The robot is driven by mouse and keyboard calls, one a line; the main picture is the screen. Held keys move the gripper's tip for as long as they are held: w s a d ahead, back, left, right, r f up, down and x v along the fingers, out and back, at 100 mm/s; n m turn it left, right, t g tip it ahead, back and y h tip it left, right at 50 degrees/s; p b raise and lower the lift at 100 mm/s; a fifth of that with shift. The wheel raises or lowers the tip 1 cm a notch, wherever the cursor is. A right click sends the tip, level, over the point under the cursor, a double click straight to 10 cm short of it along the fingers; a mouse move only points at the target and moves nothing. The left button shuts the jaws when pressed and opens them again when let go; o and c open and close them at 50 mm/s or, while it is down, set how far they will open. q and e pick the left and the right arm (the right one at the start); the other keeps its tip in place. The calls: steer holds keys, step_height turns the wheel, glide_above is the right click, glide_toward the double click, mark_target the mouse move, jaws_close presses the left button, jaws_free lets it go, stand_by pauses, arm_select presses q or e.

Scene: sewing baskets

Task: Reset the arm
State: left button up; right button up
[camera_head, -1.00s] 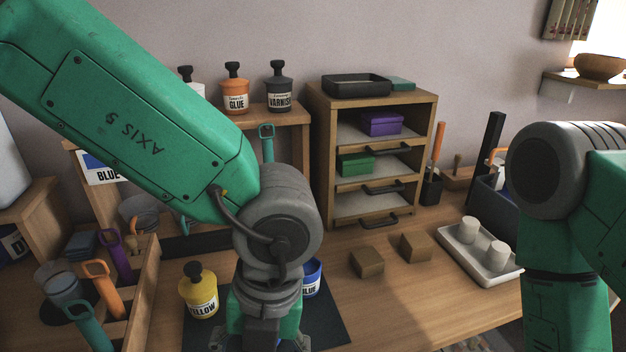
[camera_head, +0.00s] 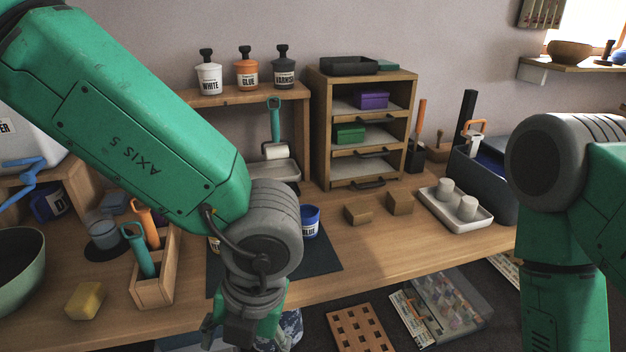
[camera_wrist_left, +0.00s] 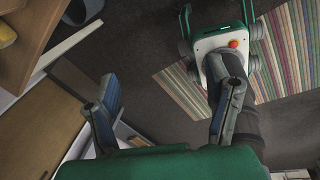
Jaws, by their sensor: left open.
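My left arm comes in from the left in the head view and bends down at a grey wrist joint. My left gripper (camera_head: 245,338) is at the bottom of that view, in front of the bench's front edge and partly cut off. In the left wrist view its two fingers stand wide apart, with nothing between them (camera_wrist_left: 166,92). That view looks down on the dark floor and a striped rug. My right arm stands at the right edge of the head view; its gripper is out of frame.
The wooden bench (camera_head: 390,240) holds a dark mat (camera_head: 325,262) with a blue jar (camera_head: 310,222), partly behind my left arm. Near it are a wooden tool holder (camera_head: 153,290), a yellow sponge (camera_head: 86,300), two brown blocks, a white tray (camera_head: 476,222) and a drawer cabinet (camera_head: 313,140).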

arm_select(q)
steer(key=w+a+f+m+t+y, duration=0.1)
steer(key=w+a+f+m+t, duration=0.15)
steer(key=a+f+m, duration=1.2)
steer(key=s+a+f+m+g+h, duration=0.1)
steer(key=s+a+f+m, duration=0.1)
steer(key=s+f+m, duration=0.2)
steer(key=s+a+f+m+h, duration=0.2)
steer(key=s+f+m, duration=0.3)
steer(key=s+m, duration=0.6)
steer(key=m, duration=0.5)
steer(key=shift+s+a+f+g, duration=0.15)
steer(key=shift+a+f+g, duration=0.05)
steer(key=shift+a+g, duration=0.15)
